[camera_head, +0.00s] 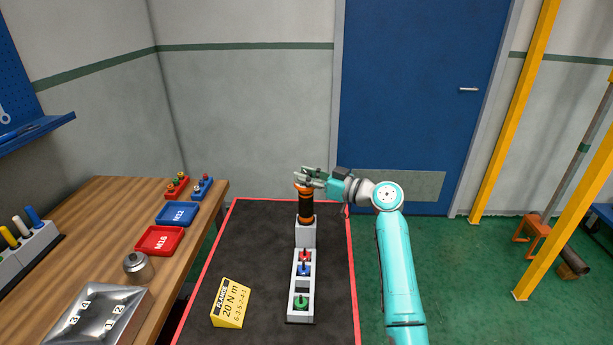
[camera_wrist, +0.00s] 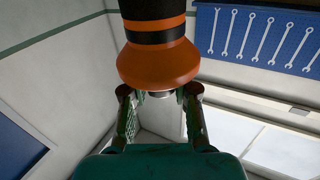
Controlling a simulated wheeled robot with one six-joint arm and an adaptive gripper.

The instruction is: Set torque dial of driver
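The black and orange driver (camera_head: 306,207) stands upright in a grey holder (camera_head: 306,234) on the dark mat. My gripper (camera_head: 304,177) reaches in from the right at the driver's upper end. In the wrist view the driver (camera_wrist: 156,30) fills the top centre, with a flared orange collar (camera_wrist: 158,62) and a silver part (camera_wrist: 161,95) showing just past it. My fingers (camera_wrist: 161,95) are apart, one on each side of that silver part. Whether they touch it or the collar cannot be told. No dial markings can be read.
A yellow placard (camera_head: 231,303) reads "FLANGE 20 N m 6-3-5-2-4-1". A grey rack (camera_head: 301,310) with red, blue and green pieces stands in front of the driver. The wooden bench (camera_head: 110,220) at left holds red and blue trays and a metal plate.

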